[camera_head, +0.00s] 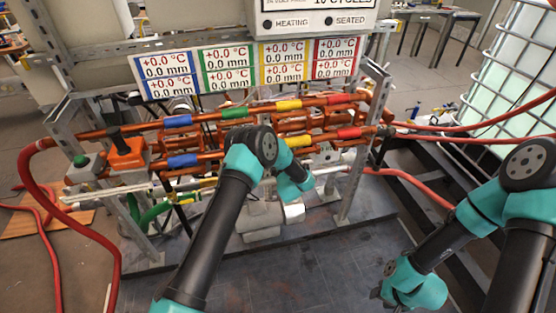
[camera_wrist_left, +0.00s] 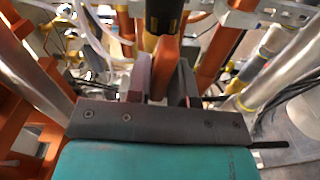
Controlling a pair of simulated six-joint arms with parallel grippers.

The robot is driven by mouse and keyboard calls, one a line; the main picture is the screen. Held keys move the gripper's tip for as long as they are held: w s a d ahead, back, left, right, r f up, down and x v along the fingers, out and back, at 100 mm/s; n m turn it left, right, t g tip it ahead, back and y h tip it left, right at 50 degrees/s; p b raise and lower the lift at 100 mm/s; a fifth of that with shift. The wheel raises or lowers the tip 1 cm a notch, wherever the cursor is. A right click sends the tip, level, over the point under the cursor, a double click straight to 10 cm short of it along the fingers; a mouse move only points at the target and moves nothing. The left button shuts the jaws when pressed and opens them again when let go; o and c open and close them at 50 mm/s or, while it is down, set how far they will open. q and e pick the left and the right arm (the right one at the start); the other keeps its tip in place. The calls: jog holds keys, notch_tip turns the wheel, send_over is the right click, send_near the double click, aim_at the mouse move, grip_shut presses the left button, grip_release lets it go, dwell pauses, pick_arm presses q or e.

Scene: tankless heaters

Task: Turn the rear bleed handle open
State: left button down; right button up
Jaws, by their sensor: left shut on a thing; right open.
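In the left wrist view my left gripper (camera_wrist_left: 161,78) is shut on an orange handle-like piece (camera_wrist_left: 165,62), with one finger on each side. A black part with a yellow band (camera_wrist_left: 165,14) is just beyond it. I cannot tell from the views whether this piece is the rear bleed handle or how far it is turned. In the head view my left arm reaches into the middle of the pipe rack, and its wrist hides the fingers and the held piece. My right gripper (camera_head: 383,287) is open and empty, low at the right, away from the rack.
Orange pipes with blue, green, yellow and red bands (camera_head: 234,113) cross the metal rack. Display panels (camera_head: 250,66) hang above. Red hoses (camera_head: 110,240) curve at left and others run right. A caged white tank (camera_head: 515,60) stands at right. Floor in front is clear.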

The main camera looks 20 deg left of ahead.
dwell(0.4)
pick_arm(q)
jog(key=c, duration=1.1)
grip_release()
jog(key=shift+s, duration=0.1)
jog(key=v, duration=1.7)
jog(key=shift+s, duration=0.1)
